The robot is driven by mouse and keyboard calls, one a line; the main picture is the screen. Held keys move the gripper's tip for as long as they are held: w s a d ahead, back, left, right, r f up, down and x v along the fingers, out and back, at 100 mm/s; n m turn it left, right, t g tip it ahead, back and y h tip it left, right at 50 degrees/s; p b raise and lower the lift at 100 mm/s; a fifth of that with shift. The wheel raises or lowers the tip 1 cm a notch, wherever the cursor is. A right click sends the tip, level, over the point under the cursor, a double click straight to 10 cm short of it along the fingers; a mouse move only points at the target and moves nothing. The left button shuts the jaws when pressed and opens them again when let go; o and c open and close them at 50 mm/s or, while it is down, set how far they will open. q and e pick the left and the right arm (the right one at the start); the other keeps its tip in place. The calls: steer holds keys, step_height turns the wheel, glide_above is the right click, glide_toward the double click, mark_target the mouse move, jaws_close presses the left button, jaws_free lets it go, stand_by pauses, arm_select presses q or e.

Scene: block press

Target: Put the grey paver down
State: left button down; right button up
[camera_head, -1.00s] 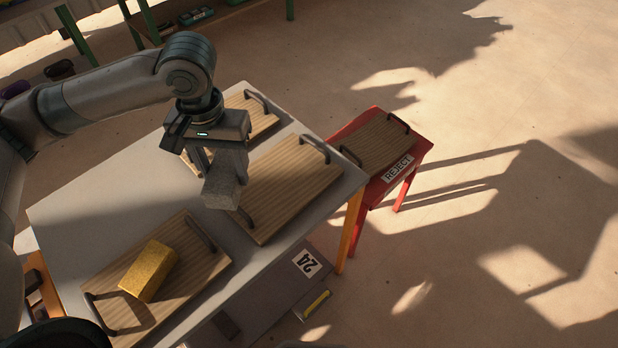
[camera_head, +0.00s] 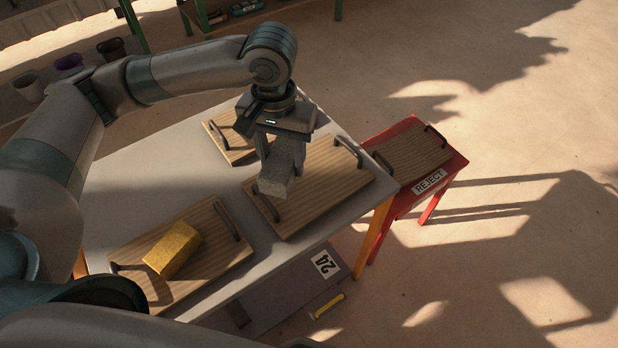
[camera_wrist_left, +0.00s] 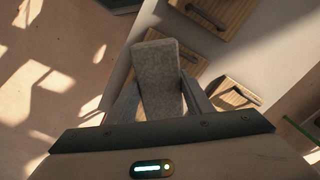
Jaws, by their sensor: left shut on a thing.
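The grey paver (camera_head: 275,184) is held in my left gripper (camera_head: 284,155), which is shut on it. In the head view it hangs over the left edge of the middle wooden board (camera_head: 330,190), near that board's left handle. I cannot tell how high it is above the board. In the left wrist view the grey paver (camera_wrist_left: 162,75) sits between the two fingers (camera_wrist_left: 160,100). My right gripper is not in view.
A yellow block (camera_head: 172,249) lies on the near-left board (camera_head: 215,262). Another board (camera_head: 222,140) is at the back of the grey table (camera_head: 150,190). A red REJECT stand (camera_head: 455,165) with an empty board (camera_head: 410,152) stands at the right. The middle board is bare apart from its handles.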

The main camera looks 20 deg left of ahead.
arm_select(q)
steer(key=w+d+f, duration=0.2)
steer(key=d, duration=0.4)
steer(key=w+d+f+n+p, duration=0.1)
steer(key=w+d+f, duration=0.1)
steer(key=d, duration=0.5)
steer(key=shift+w, duration=0.75)
steer(key=shift+p, duration=0.3)
steer(key=w+a+f+p, duration=0.1)
steer(key=a+f, duration=0.1)
steer(key=a, duration=0.1)
steer(key=w+a+f+p, duration=0.1)
steer(key=w+a+f, duration=0.1)
steer(key=a, duration=0.2)
steer(key=w+a+f+p, duration=0.1)
steer(key=a+f, duration=0.2)
steer(key=shift+w+a, duration=0.25)
steer(key=shift+w, duration=0.15)
steer(key=shift+f, duration=0.1)
step_height(320, 180, down, 2)
steer(key=shift+f+p, duration=0.2)
steer(key=shift+p, duration=0.5)
steer(key=shift+f, duration=0.7)
steer(key=shift+f, duration=0.1)
